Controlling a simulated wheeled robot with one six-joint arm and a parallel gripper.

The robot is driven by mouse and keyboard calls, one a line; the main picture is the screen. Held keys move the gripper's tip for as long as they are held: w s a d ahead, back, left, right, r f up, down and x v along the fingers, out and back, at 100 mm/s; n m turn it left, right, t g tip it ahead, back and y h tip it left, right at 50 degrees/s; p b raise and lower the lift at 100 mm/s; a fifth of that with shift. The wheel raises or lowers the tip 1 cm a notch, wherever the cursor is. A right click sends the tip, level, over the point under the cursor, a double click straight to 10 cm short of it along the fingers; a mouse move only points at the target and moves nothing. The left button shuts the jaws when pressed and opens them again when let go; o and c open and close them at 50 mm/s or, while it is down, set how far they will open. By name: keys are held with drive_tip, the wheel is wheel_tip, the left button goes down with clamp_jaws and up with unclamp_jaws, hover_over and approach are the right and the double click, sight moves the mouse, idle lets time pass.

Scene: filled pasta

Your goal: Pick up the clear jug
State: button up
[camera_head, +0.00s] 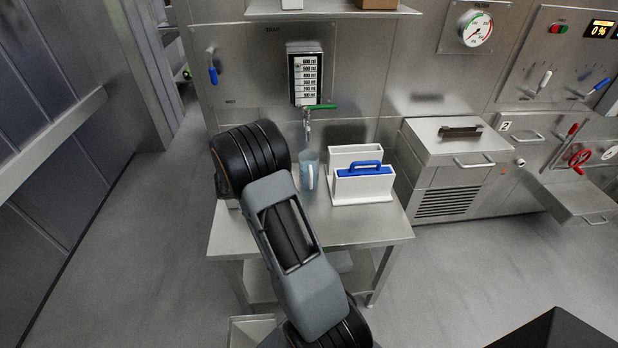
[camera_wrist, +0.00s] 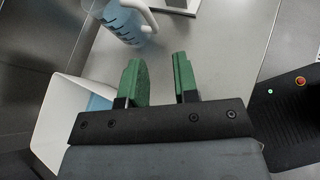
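The clear jug (camera_head: 309,171) stands on the steel table (camera_head: 352,228), below the tap, with a white handle. My arm covers part of the table beside it. In the wrist view the jug (camera_wrist: 122,22) is at the top left, bluish and see-through with dark marks and its white handle to the right. My gripper (camera_wrist: 158,75) shows there with its two green fingers apart and nothing between them. The fingertips are short of the jug and apart from it. In the head view the fingers are hidden behind my arm.
A white holder with a blue handle (camera_head: 362,168) stands right of the jug. The tap with a green lever (camera_head: 322,107) hangs above. A white bin (camera_wrist: 52,125) with something blue inside is left of my gripper. A steel machine (camera_head: 452,165) stands to the right.

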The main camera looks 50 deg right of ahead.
sight(311, 188)
drive_tip(key=d+f, duration=0.2)
drive_tip(key=d, duration=0.1)
drive_tip(key=d+f+n, duration=0.1)
drive_tip(key=d+f, duration=0.1)
drive_tip(key=d, duration=0.1)
drive_tip(key=d+f+n+h, duration=0.1)
drive_tip(key=d+f, duration=0.1)
drive_tip(key=d, duration=0.1)
drive_tip(key=shift+w+f, duration=0.1)
drive_tip(key=shift+w, duration=0.25)
drive_tip(key=shift+t, duration=0.3)
drive_tip(key=shift+p+x, duration=0.85)
drive_tip(key=shift+x, duration=2.3)
drive_tip(key=shift+c, duration=0.2)
clamp_jaws()
drive_tip(key=shift+w+r, duration=0.1)
drive_tip(key=shift+r, duration=0.1)
